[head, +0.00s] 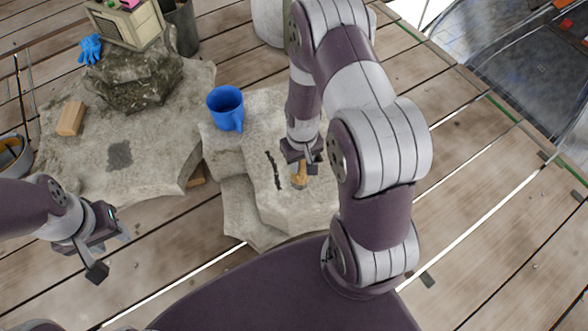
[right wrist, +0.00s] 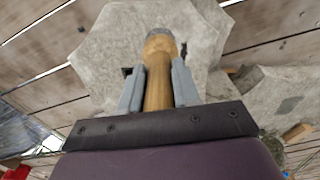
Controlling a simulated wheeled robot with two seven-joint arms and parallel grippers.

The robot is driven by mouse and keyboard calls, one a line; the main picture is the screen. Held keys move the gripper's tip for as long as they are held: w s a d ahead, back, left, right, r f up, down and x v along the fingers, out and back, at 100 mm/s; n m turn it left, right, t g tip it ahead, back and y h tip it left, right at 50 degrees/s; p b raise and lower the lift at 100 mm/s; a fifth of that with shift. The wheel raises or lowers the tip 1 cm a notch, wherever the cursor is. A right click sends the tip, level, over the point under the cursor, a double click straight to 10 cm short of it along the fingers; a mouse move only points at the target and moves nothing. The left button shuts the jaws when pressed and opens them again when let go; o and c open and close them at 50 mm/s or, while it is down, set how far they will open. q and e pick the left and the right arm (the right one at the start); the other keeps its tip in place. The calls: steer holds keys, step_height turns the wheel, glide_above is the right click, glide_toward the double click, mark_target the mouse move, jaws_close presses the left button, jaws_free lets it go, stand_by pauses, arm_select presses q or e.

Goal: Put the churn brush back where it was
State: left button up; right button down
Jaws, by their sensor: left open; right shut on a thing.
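The churn brush (head: 300,178) has a short wooden handle and shows just below my right gripper (head: 302,161). In the right wrist view, the brush (right wrist: 158,85) lies between the two grey fingers of my right gripper (right wrist: 157,88), which are shut on its handle. Its wider end points away from the gripper toward the pale stone block (head: 258,215). I cannot tell whether its end touches the stone. My left gripper (head: 112,254) is open and empty over the planks at the left, apart from the stones.
A blue mug (head: 226,108) stands on the stone block, left of the brush. A dark streak (head: 275,170) marks the stone beside the brush. A larger stone slab (head: 165,165) at left carries a wooden block (head: 71,118), a rough rock (head: 135,80) and blue gloves (head: 90,49).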

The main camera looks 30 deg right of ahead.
arm_select(q)
steer(key=shift+f+b, duration=1.75)
steer(key=shift+f, duration=0.5)
arm_select(e)
steer(key=w+d+f, duration=0.1)
steer(key=w+f, duration=0.5)
steer(key=f, duration=0.2)
steer(key=shift+w+d, duration=0.25)
steer(key=shift+w, duration=0.15)
steer(key=shift+f, duration=0.1)
steer(key=shift+f, duration=0.15)
steer(key=c, duration=0.8)
jaws_free()
step_height(320, 180, up, 12)
steer(key=f+p, duration=0.1)
steer(key=p, duration=0.3)
arm_select(q)
step_height(320, 180, up, 4)
steer(key=shift+r, duration=0.25)
arm_select(e)
steer(key=s+a+r, duration=0.4)
steer(key=s+r, duration=0.2)
steer(key=r, duration=0.2)
steer(key=s+a+r+n+t, duration=0.1)
steer(key=s+a+r, duration=0.3)
steer(key=s+r, duration=0.3)
steer(key=shift+s+r, duration=0.25)
steer(key=shift+r, duration=0.3)
